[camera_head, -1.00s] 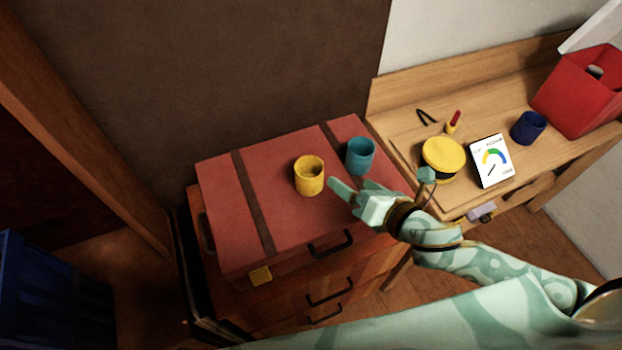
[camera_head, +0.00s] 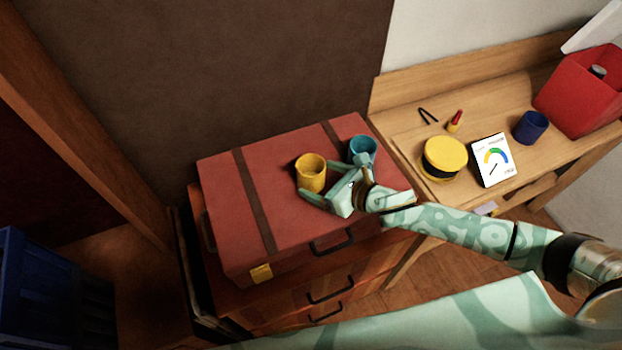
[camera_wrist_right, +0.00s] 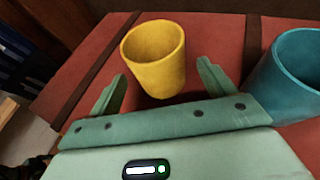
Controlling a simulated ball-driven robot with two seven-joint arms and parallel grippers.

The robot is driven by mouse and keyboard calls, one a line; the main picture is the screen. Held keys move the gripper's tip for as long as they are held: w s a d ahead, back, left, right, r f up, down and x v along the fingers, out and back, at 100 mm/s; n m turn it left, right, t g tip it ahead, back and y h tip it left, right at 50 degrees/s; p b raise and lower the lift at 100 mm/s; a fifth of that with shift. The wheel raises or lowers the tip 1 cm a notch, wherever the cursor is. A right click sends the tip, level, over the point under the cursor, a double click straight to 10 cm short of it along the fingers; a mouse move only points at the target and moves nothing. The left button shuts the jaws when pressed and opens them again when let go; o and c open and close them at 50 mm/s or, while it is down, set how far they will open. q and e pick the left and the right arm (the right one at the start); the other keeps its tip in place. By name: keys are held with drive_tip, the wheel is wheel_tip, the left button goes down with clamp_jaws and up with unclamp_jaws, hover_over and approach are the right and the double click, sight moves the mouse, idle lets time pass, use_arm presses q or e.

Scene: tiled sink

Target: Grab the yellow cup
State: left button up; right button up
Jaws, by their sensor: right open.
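The yellow cup (camera_head: 310,174) stands upright on the red case (camera_head: 215,190). In the right wrist view the yellow cup (camera_wrist_right: 156,62) is just ahead of the two fingers, roughly between their tips. My right gripper (camera_head: 318,178) is open and empty, close to the cup's near right side; in the wrist view its fingers (camera_wrist_right: 158,82) are spread wide. I cannot tell whether a finger touches the cup. My left gripper is in neither view.
A teal cup (camera_head: 363,148) stands on the case right of the yellow cup; it also shows in the wrist view (camera_wrist_right: 292,78). A wooden desk (camera_head: 400,98) at right holds a yellow-lidded tin (camera_head: 444,155), a gauge card (camera_head: 492,160), a blue cup (camera_head: 530,127) and a red bin (camera_head: 580,95).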

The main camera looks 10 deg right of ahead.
sight(310, 168)
drive_tip(key=x, duration=0.4)
drive_tip(key=shift+w+a+f, duration=0.15)
drive_tip(key=shift+w+f, duration=0.05)
drive_tip(key=shift+f, duration=0.15)
drive_tip(key=shift+s, duration=0.1)
drive_tip(key=c, duration=1.1)
